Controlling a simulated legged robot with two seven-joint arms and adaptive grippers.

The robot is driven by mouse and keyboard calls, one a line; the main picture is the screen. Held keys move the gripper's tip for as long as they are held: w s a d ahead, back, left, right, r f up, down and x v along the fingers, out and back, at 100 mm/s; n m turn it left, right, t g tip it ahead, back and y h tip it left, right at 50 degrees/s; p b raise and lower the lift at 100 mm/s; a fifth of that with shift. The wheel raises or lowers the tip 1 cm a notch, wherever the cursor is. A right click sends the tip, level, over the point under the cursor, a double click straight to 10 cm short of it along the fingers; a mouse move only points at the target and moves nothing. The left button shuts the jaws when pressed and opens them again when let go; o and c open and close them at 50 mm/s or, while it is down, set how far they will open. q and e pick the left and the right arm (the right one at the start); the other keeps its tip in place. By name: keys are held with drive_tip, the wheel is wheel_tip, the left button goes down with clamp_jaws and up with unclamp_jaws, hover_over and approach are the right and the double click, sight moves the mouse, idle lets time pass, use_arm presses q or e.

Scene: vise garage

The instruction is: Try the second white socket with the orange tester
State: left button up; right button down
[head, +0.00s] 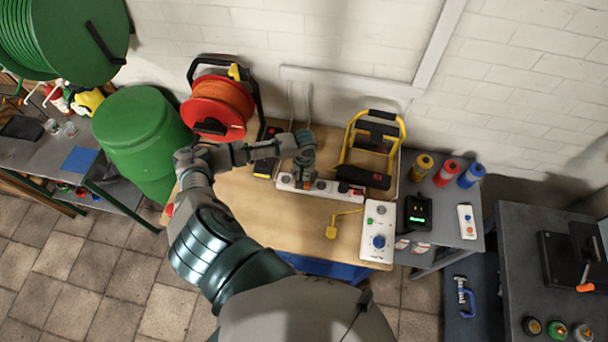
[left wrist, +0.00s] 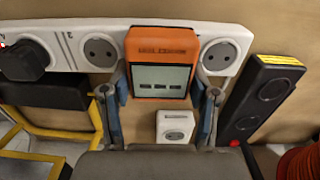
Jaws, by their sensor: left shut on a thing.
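My left gripper (head: 306,183) reaches down onto the white power strip (head: 328,189) on the wooden workbench. It is shut on the orange tester (left wrist: 161,62), whose grey screen faces the left wrist camera between the two fingers (left wrist: 161,103). The tester's far end is over the strip (left wrist: 70,38), between one visible round socket (left wrist: 100,51) and another (left wrist: 219,56). It hides the strip beneath it, so I cannot tell whether its pins are in a socket. A black plug (left wrist: 22,60) sits at the strip's left in the wrist view. My right gripper is not in view.
A red cable reel (head: 218,105) and a yellow-framed work light (head: 372,135) stand behind the strip. A yellow plug (head: 331,232) and a white box with a blue knob (head: 378,238) lie in front and to the right. Bare wood (head: 265,225) shows in front.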

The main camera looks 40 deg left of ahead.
use_arm(q)
drive_tip(key=shift+f, duration=0.3)
drive_tip(key=o, duration=1.2)
drive_tip(key=shift+o, duration=0.2)
wheel_tip(320, 180, up, 12)
drive_tip(key=shift+f, duration=0.15)
